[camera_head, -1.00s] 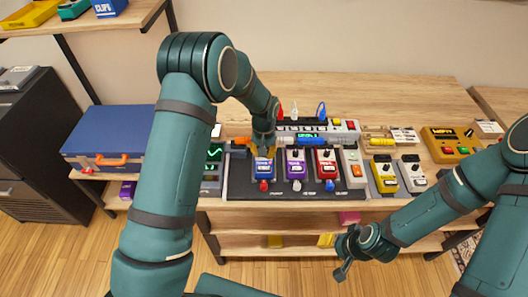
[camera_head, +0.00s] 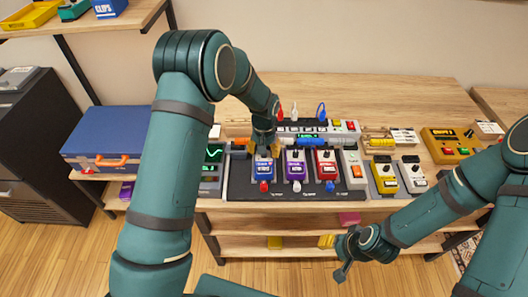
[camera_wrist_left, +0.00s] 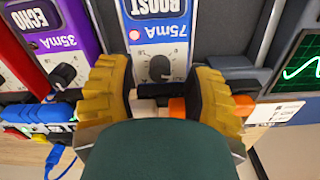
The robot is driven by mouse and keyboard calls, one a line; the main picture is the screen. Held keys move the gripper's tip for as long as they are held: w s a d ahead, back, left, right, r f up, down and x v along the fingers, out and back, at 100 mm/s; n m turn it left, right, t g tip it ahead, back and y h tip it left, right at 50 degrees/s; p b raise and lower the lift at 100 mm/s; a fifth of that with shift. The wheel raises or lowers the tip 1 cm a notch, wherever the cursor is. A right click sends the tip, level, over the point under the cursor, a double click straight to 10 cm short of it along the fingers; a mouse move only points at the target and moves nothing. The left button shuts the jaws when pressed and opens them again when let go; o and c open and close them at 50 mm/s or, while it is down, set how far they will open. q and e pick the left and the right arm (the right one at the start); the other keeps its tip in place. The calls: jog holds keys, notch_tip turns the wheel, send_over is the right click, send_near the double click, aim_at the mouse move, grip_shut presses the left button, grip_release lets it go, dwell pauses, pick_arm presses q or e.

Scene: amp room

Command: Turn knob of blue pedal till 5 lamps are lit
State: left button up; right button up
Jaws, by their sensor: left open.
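The blue pedal (camera_head: 263,171) stands at the left end of a row on the dark pedalboard. It also shows in the left wrist view (camera_wrist_left: 158,12), upside down, marked BOOST and 75mA, with one small red lamp. Its black knob (camera_wrist_left: 158,67) lies just past the fingertips, between their lines; contact is not visible. My left gripper (camera_head: 264,147) hangs over the back of the blue pedal. Its yellow-padded fingers (camera_wrist_left: 165,85) are open and apart. My right gripper (camera_head: 343,269) hangs low in front of the shelf, away from the pedals; its finger gap is unclear. A lit-lamp count is not readable.
A purple pedal (camera_head: 295,171) and a red pedal (camera_head: 326,168) stand close on the right. A scope with a green trace (camera_head: 214,153) is on the left. A blue case (camera_head: 110,137) lies farther left.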

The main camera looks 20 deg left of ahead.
pick_arm(q)
notch_tip(320, 180, up, 11)
dwell(0.3)
dwell(0.5)
